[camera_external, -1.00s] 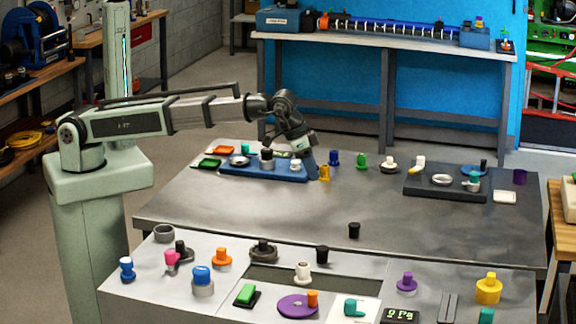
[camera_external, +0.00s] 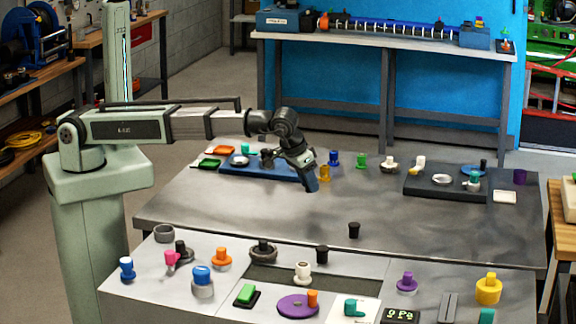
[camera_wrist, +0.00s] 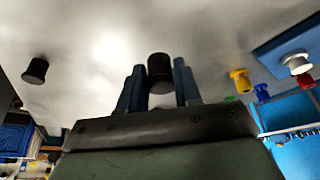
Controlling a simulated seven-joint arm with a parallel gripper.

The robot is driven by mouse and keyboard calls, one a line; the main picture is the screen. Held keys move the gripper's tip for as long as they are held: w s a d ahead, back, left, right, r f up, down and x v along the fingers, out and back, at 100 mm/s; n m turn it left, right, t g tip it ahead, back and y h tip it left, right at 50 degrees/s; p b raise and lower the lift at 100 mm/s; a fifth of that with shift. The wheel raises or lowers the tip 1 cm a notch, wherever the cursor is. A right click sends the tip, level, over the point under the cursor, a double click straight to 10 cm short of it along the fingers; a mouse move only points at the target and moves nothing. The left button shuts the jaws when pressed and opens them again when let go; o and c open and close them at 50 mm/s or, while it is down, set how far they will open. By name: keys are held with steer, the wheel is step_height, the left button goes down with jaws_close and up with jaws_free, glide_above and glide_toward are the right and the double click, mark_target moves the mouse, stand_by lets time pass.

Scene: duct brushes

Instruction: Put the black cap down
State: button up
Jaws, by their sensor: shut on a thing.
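My gripper (camera_external: 311,186) points down above the left part of the grey table, just off the right end of the blue tray (camera_external: 262,170). In the wrist view its two blue fingers (camera_wrist: 159,84) are closed on the sides of a black cap (camera_wrist: 160,68). This held cap cannot be made out in the external view, where the fingers hide it. A second black cap (camera_external: 354,230) stands alone on the table, nearer the front; in the wrist view a dark capped piece (camera_wrist: 36,70) shows at the left, apart from the fingers.
A yellow piece (camera_external: 325,173) and a blue piece (camera_external: 334,158) stand close behind and right of my gripper. A dark tray (camera_external: 425,189) lies at the right. The middle of the table is bare. Several coloured pieces stand on the front panel.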

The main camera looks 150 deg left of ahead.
mark_target(313, 208)
steer(key=shift+f, duration=2.6)
steer(key=shift+f, duration=0.1)
steer(key=o, duration=1)
steer(key=v, duration=1.2)
steer(key=shift+w, duration=0.1)
